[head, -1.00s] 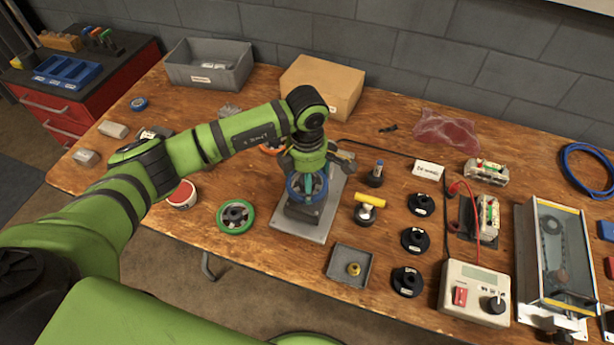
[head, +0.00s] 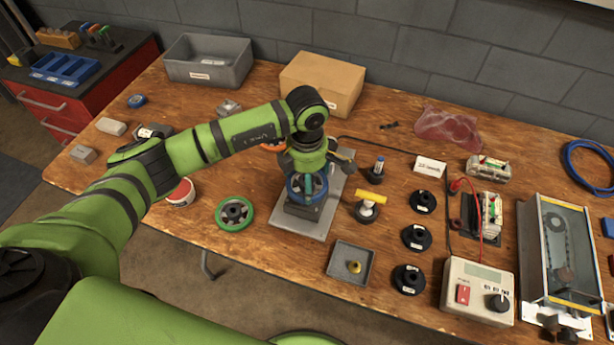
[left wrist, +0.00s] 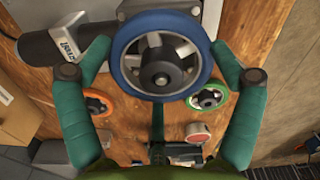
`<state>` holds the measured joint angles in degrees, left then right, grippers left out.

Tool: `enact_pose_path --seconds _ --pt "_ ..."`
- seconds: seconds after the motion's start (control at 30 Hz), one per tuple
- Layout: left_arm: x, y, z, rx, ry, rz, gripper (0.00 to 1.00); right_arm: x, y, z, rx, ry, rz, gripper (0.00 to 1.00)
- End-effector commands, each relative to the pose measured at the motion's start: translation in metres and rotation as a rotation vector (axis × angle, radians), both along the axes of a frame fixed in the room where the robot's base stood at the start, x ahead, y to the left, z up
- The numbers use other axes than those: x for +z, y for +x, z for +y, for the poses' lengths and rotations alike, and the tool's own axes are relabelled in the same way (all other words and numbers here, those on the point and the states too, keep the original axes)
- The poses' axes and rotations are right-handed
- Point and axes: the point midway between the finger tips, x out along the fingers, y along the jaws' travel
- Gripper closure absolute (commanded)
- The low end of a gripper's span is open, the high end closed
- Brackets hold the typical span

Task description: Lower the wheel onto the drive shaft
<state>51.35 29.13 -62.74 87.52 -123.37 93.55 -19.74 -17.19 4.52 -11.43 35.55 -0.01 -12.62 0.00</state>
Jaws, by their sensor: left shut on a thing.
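The blue-rimmed wheel (head: 294,190) is in my left gripper (head: 307,184), over the dark motor block (head: 302,210) on a grey plate (head: 288,226). In the left wrist view the blue wheel (left wrist: 120,62) faces the camera, with grey spokes and a dark hub. The teal fingers of my left gripper (left wrist: 160,52) lie on either side of its rim. The drive shaft is hidden by the wheel and gripper, so I cannot tell whether the wheel is around it or above it. My right gripper is not in view.
A green wheel (head: 235,213) lies left of the plate; an orange wheel (head: 272,148) is partly behind my arm. To the right are a yellow-handled tool (head: 370,198), a small tray (head: 338,274), several black discs and a control box (head: 478,290). A cardboard box (head: 322,82) stands behind.

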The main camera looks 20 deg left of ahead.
Motion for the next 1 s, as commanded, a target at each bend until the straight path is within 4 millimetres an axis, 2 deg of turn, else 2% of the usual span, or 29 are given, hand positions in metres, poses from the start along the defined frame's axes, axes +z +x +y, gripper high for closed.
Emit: enact_pose_path --seconds 0.5,1.0 --pt "-0.011 0.000 0.000 0.001 0.000 -0.001 0.49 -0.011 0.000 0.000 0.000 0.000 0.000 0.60" --pt "-0.011 0.000 0.000 0.000 0.000 -0.001 0.49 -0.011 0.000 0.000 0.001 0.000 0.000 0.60"
